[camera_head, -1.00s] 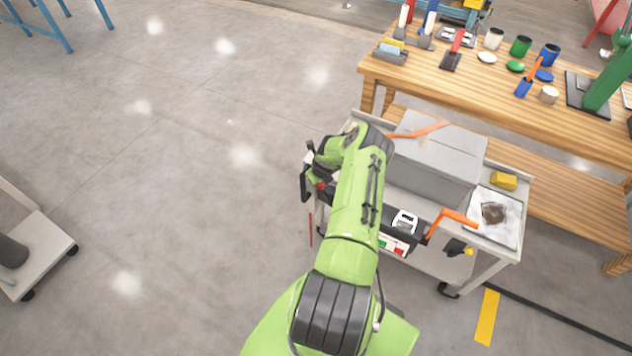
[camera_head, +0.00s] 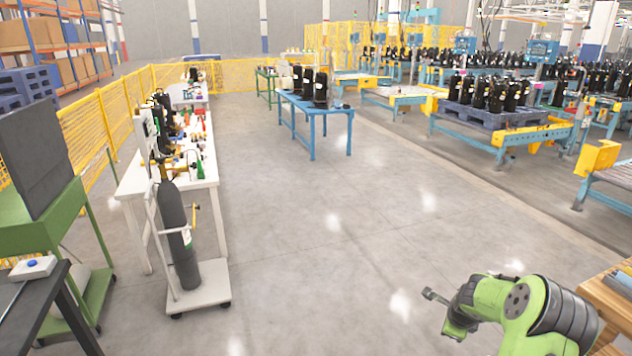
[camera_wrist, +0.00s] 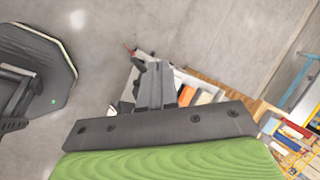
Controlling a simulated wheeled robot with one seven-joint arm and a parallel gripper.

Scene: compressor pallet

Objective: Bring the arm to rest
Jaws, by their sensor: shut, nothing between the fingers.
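My green arm shows at the lower right of the head view, bent, with its wrist end pointing left over bare floor. My gripper (camera_head: 432,296) is at the left end of that wrist, small and dark in the head view. In the wrist view my gripper (camera_wrist: 155,72) has its grey fingers together in the middle, with nothing between them. The fingers hang in the air, apart from the things behind them.
A wooden workbench (camera_head: 606,305) stands at the right edge, close to my arm. A gas cylinder (camera_head: 178,235) on a trolley and a white table (camera_head: 165,182) stand at left. A blue table (camera_head: 317,107) is farther back. The middle floor is clear.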

